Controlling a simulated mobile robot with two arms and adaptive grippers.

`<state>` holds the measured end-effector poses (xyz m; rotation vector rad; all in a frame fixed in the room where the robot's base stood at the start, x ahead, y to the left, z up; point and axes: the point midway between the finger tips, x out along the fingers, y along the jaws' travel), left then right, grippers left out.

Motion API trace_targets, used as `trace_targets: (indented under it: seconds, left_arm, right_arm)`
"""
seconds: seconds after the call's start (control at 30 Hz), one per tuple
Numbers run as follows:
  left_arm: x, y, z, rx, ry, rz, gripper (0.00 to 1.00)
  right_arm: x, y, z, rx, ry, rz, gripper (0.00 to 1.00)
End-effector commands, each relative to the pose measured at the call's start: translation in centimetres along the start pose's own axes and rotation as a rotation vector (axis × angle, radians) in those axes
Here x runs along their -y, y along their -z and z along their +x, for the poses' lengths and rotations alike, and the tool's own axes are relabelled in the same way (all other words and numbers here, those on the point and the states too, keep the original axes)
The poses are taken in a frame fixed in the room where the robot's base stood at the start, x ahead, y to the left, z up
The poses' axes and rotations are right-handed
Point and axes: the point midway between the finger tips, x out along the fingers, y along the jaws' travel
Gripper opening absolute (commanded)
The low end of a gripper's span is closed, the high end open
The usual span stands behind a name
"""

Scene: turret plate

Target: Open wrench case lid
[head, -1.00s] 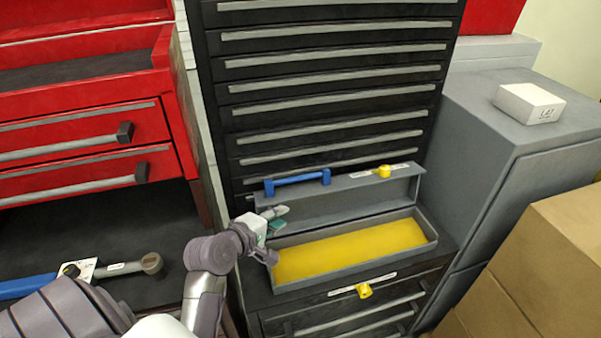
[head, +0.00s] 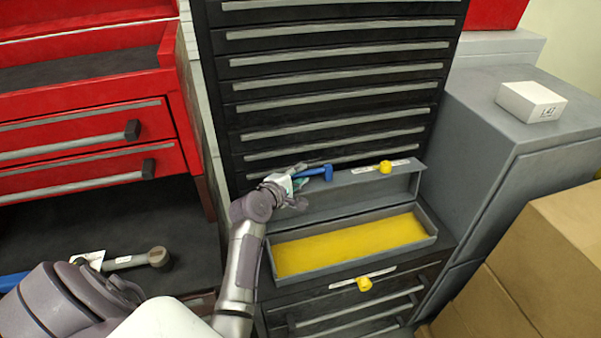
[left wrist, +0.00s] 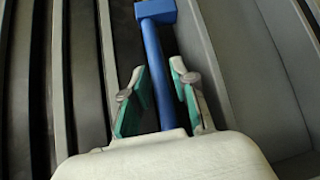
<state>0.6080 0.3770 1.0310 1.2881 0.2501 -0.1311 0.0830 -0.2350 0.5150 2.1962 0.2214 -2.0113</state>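The grey wrench case (head: 434,232) stands on the black cabinet with its lid (head: 345,192) raised and leaning back, and its yellow-lined inside shows. A blue handle (head: 322,173) is on the lid's upper edge, partly hidden by my left gripper (head: 300,180). The left wrist view shows the blue handle (left wrist: 153,62) running between the two green-padded fingers (left wrist: 158,100). They are apart, with a visible gap on each side of the handle. A yellow latch piece (head: 386,167) is on the lid and another (head: 364,284) on the front. My right gripper is not in view.
A black drawer chest (head: 330,80) rises close behind the case. A grey cabinet (head: 490,130) and cardboard boxes (head: 560,240) bound the right.

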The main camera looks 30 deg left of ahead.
Motion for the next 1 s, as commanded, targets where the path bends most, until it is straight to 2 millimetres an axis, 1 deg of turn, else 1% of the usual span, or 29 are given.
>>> trace_targets:
  seconds: [0.13, 0.37, 0.53, 0.87, 0.97, 1.0]
  left_arm:
    - [0.0, 0.0, 0.6, 0.0, 0.0, 0.0, 0.27]
    - [0.0, 0.0, 0.7, 0.0, 0.0, 0.001, 0.27]
    - [0.0, 0.0, 0.7, 0.0, 0.001, 0.001, 0.0]
    - [0.1, 0.0, 0.6, 0.0, 0.0, 0.001, 0.0]
    - [0.7, -0.5, 0.2, 0.001, -0.028, 0.034, 0.0]
    - [1.1, -0.9, -0.3, 0.001, -0.053, 0.059, 0.0]
  right_arm:
    - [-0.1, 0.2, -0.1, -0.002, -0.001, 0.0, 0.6]
    - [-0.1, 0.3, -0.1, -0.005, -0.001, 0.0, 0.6]
    - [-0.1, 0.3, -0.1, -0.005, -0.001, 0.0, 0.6]
    - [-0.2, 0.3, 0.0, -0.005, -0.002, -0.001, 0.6]
    - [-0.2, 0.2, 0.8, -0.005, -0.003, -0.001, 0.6]
    - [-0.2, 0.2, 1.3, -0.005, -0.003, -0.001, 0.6]
